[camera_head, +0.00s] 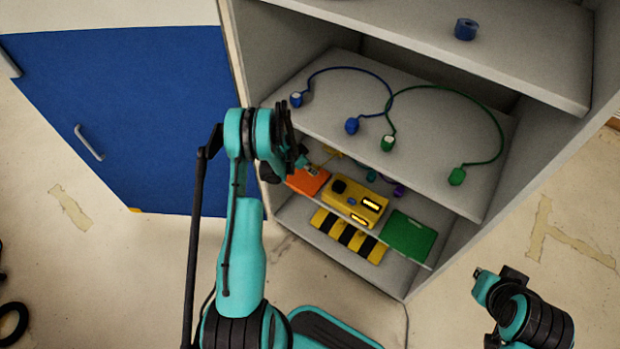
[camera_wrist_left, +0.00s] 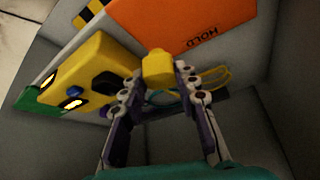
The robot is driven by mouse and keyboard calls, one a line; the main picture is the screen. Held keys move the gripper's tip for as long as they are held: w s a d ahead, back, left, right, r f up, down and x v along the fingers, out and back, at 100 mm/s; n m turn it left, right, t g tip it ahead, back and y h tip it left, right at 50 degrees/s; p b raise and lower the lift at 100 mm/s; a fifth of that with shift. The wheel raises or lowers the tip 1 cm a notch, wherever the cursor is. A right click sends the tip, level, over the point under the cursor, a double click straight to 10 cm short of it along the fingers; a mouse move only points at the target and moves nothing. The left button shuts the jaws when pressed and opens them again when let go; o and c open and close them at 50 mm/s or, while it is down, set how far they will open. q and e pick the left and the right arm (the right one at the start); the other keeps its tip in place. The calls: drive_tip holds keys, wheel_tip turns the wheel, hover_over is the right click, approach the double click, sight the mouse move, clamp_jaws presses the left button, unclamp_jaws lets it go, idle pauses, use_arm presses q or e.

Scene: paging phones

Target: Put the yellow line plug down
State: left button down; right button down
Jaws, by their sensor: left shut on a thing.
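The yellow line plug (camera_wrist_left: 158,68) is a small yellow block held between the fingertips of my left gripper (camera_wrist_left: 159,76). In the head view my left gripper (camera_head: 298,158) reaches into the lower shelf opening, and the plug cannot be made out there. In the wrist view the plug appears near the orange HOLD card (camera_wrist_left: 185,25) and the yellow box (camera_wrist_left: 92,72) with a black knob and lit windows. A yellow cord (camera_wrist_left: 217,78) loops behind my fingers. My right arm (camera_head: 515,310) is at the lower right, away from the shelves; its finger state is unclear.
The shelf above (camera_head: 345,110) holds a blue cord (camera_head: 345,68) and a green cord (camera_head: 490,105), with plugs. A blue door (camera_head: 130,110) stands left.

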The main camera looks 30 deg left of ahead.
use_arm(q)
wheel_tip(320, 180, down, 6)
drive_tip(key=b, duration=0.3)
drive_tip(key=shift+a, duration=0.15)
drive_tip(key=shift+r, duration=0.1)
drive_tip(key=c, duration=1.1)
unclamp_jaws()
drive_tip(key=shift+c, duration=0.2)
drive_tip(key=p+v, duration=0.4)
drive_tip(key=v, duration=0.8)
